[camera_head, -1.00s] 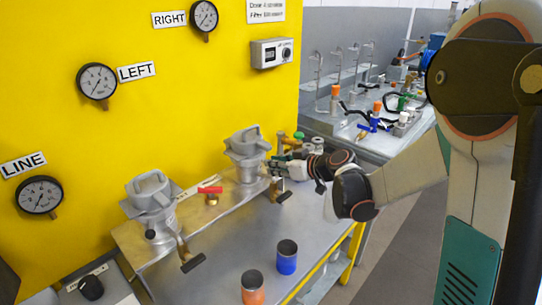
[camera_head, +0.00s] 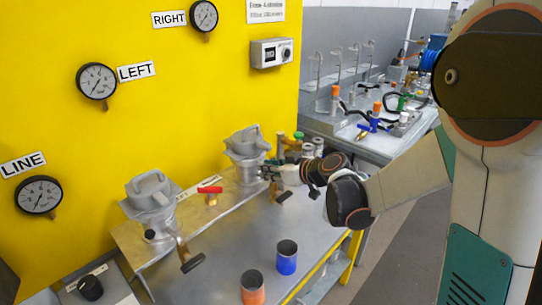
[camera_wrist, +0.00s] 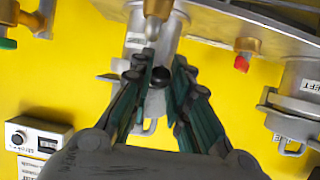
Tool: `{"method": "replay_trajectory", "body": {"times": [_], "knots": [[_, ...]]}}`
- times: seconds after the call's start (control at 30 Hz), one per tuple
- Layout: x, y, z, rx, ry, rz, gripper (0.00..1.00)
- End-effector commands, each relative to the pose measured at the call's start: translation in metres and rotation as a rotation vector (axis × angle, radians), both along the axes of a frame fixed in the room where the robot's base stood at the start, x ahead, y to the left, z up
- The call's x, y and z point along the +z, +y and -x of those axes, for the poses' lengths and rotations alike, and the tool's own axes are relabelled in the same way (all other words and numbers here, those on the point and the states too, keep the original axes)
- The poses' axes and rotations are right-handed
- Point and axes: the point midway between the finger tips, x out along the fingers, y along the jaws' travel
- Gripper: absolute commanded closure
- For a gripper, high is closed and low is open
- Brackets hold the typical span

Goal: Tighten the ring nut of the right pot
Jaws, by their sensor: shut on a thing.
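The right pot (camera_head: 246,146) is a grey metal pot with a lid handle, on the far end of the bench shelf. It also shows in the wrist view (camera_wrist: 151,52). A dark round part (camera_wrist: 160,76), apparently its ring nut, sits on the pot's front between my fingers. My gripper (camera_head: 268,172) is at the pot's front right side. In the wrist view my gripper (camera_wrist: 161,82) has a finger on each side of the dark part and is shut on it. The fingers hide much of the grip, and I cannot see the nut's thread.
The left pot (camera_head: 150,195) stands nearer on the same shelf. A red-handled valve (camera_head: 210,190) is between the pots. T-handled levers (camera_head: 193,263) stick out in front. An orange can (camera_head: 253,289) and a blue can (camera_head: 287,259) stand on the bench; the middle is clear.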

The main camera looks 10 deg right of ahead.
Motion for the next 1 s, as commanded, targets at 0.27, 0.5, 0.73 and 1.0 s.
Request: {"method": "replay_trajectory", "body": {"times": [0.27, 0.5, 0.73, 1.0], "knots": [[0.000, 0.003, 0.002, 0.001, 0.001, 0.000, 0.90], [0.000, 0.015, 0.006, 0.004, 0.001, -0.001, 0.90], [0.000, 0.022, 0.008, 0.001, 0.001, -0.001, 0.90], [0.000, 0.026, 0.009, 0.003, 0.001, -0.001, 0.90]]}}
